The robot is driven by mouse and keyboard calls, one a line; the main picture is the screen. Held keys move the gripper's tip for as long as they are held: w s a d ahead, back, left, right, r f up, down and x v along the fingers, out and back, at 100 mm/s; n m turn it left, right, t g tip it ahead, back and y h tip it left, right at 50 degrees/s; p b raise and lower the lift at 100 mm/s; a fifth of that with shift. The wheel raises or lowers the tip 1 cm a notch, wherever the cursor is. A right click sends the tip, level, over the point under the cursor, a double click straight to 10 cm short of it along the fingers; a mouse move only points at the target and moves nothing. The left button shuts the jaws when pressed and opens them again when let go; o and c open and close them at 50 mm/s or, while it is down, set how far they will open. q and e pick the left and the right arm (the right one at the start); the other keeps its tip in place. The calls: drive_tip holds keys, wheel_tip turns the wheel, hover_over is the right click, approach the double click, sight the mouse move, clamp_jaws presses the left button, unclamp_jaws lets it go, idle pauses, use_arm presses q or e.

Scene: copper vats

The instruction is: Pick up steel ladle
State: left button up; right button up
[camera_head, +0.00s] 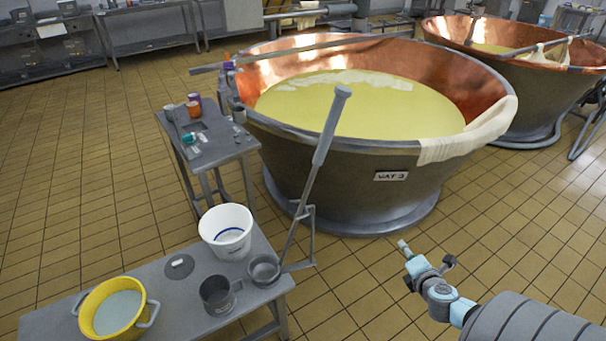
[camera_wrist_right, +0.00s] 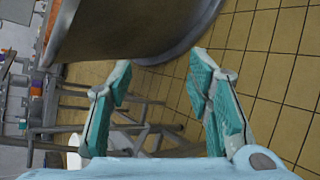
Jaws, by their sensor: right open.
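The steel ladle (camera_head: 323,138) has its bowl on the right end of the grey table, beside a steel mug. Its long handle leans up and to the right, in front of the large vat. My right gripper (camera_head: 427,260) is open and empty, to the right of the ladle and apart from it, over the tiled floor. Its two teal-padded fingers stand wide apart in the right wrist view (camera_wrist_right: 162,65), with nothing between them. I cannot make out the ladle clearly in the wrist view. My left gripper is not in view.
The grey table (camera_head: 185,322) holds a yellow colander (camera_head: 88,303), a white bucket (camera_head: 227,240) and the steel mug (camera_head: 216,302). A small side table (camera_head: 213,152) stands behind. The copper vat (camera_head: 330,180) labelled VAT 3 fills the middle. The floor around my right gripper is clear.

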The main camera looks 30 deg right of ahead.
drive_tip(key=w+a+r+n+t+y+p, duration=0.1)
drive_tip(key=w+a+r+n+t, duration=0.15)
drive_tip(key=r, duration=0.45)
drive_tip(key=w+a+r+n+t, duration=0.1)
drive_tip(key=w+r+n, duration=0.3)
drive_tip(key=r, duration=0.3)
drive_tip(key=n+t+y+b, duration=0.1)
drive_tip(key=n+t+y, duration=0.35)
drive_tip(key=n, duration=0.25)
approach(328, 143)
drive_tip(key=f, duration=0.1)
drive_tip(key=w, duration=0.3)
drive_tip(key=w+p, duration=0.1)
drive_tip(key=w, duration=0.3)
drive_tip(key=w+r+p, duration=0.1)
drive_tip(key=w, duration=0.2)
drive_tip(key=shift+w+d, duration=0.3)
drive_tip(key=shift+d, duration=0.1)
drive_tip(key=shift+w+f, duration=0.2)
drive_tip(key=shift+w, duration=0.3)
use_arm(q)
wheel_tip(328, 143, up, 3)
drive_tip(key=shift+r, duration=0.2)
use_arm(e)
drive_tip(key=shift+s, duration=0.1)
clamp_jaws()
